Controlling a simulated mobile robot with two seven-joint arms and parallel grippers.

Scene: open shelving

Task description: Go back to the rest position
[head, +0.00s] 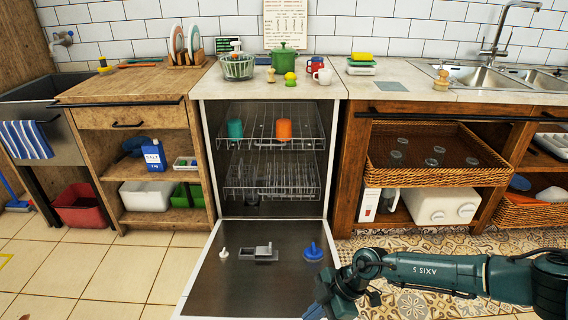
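My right arm comes in from the right, low in front of the open dishwasher. My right gripper (318,304) is at the bottom of the head view, by the right edge of the lowered dishwasher door (225,290). Its fingers are partly cut off, so I cannot tell whether it is open or shut. My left arm and gripper are not in view. A teal cup (235,129) and an orange cup (284,129) stand in the upper rack (305,142). The lower rack (270,190) looks mostly empty.
The door lies open over the floor. A wicker tray (440,176) with several glasses is in the right shelving. On the counter are a green pot (284,58), a glass bowl (238,68) and mugs (322,77). Tiled floor (110,265) at left is clear.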

